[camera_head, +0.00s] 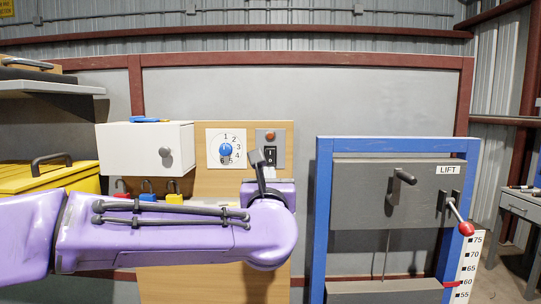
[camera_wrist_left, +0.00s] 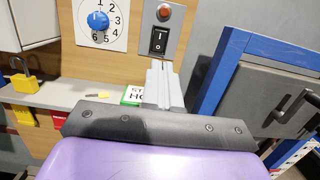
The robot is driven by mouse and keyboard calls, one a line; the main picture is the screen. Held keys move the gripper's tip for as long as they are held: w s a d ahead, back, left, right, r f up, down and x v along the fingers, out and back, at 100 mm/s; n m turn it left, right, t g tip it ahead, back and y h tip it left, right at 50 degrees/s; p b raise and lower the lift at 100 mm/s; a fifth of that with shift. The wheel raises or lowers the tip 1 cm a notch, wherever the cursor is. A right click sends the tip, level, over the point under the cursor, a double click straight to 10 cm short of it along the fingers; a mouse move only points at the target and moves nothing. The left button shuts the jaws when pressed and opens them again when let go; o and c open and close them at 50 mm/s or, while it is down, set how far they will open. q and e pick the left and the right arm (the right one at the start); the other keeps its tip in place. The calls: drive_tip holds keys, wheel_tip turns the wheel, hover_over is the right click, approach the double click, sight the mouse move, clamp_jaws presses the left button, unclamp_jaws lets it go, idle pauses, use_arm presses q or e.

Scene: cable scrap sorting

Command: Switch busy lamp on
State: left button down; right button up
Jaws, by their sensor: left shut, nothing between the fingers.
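The lamp (camera_head: 270,136) is a small red-orange dome on a grey plate on the wooden panel; it also shows in the left wrist view (camera_wrist_left: 164,13). I cannot tell for sure if it is lit; it shows no clear glow. Just below it is a black rocker switch (camera_head: 270,155) marked I above and O below, seen close in the left wrist view (camera_wrist_left: 158,40). My left gripper (camera_head: 270,172) is shut and empty. Its grey fingers (camera_wrist_left: 158,67) point at the panel just below the switch; I cannot tell whether they touch it. My right gripper is not in view.
A white dial plate (camera_head: 213,149) with a blue knob is left of the switch. A white box (camera_head: 128,148) and coloured padlocks (camera_head: 174,198) are further left. A blue-framed lift unit (camera_head: 323,200) with a red-knobbed lever (camera_head: 466,229) stands right.

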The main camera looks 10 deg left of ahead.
sight(270, 151)
use_arm(q)
drive_tip(key=p+x, duration=0.7)
drive_tip(key=x, duration=0.5)
drive_tip(key=shift+w+r, duration=0.2)
drive_tip(key=shift+w, duration=0.15)
drive_tip(key=shift+w+f, duration=0.1)
drive_tip(key=shift+w, duration=0.3)
